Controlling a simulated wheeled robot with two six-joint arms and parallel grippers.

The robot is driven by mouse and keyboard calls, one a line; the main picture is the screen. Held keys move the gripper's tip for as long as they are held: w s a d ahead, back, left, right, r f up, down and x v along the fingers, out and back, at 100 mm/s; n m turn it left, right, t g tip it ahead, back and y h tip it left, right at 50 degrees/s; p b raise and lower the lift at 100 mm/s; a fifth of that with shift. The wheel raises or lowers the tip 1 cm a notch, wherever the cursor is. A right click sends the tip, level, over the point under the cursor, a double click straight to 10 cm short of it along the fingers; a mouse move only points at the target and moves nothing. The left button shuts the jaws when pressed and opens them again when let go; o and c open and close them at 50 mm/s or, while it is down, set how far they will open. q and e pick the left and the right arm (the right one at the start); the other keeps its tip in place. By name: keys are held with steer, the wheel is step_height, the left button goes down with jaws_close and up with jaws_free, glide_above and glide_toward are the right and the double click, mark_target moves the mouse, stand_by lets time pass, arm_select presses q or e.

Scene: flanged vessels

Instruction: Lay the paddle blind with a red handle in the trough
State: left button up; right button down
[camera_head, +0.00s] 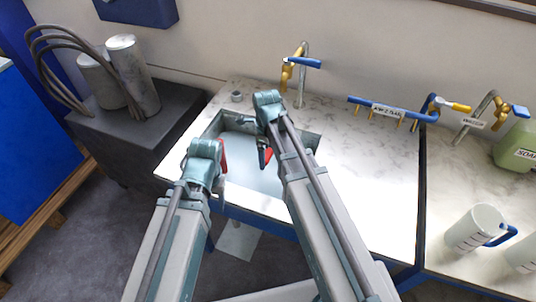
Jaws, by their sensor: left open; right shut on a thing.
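The trough (240,187) is the pale sink basin sunk in the marble-topped bench. My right arm reaches over it. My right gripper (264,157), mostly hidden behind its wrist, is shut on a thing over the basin. A small red piece (267,155) shows there, probably the paddle blind's red handle; its plate cannot be made out. My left gripper (221,169) is open at the basin's left side, largely hidden by its own wrist. Another red patch (223,154) shows beside it; I cannot tell what it belongs to.
A blue-handled tap (302,63) stands behind the basin, with more taps (391,109) to the right. Grey cylinders (133,75) stand on a dark cabinet at left. White jugs (474,228) and a green container (517,150) are at right. The bench right of the basin is clear.

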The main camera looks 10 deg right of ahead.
steer(key=shift+f+b, duration=9.8)
steer(key=shift+f, duration=0.1)
steer(key=shift+f+b, duration=0.4)
jaws_free()
steer(key=shift+r, duration=0.2)
step_height(320, 180, up, 14)
steer(key=p, duration=1.4)
steer(key=shift+f, duration=0.2)
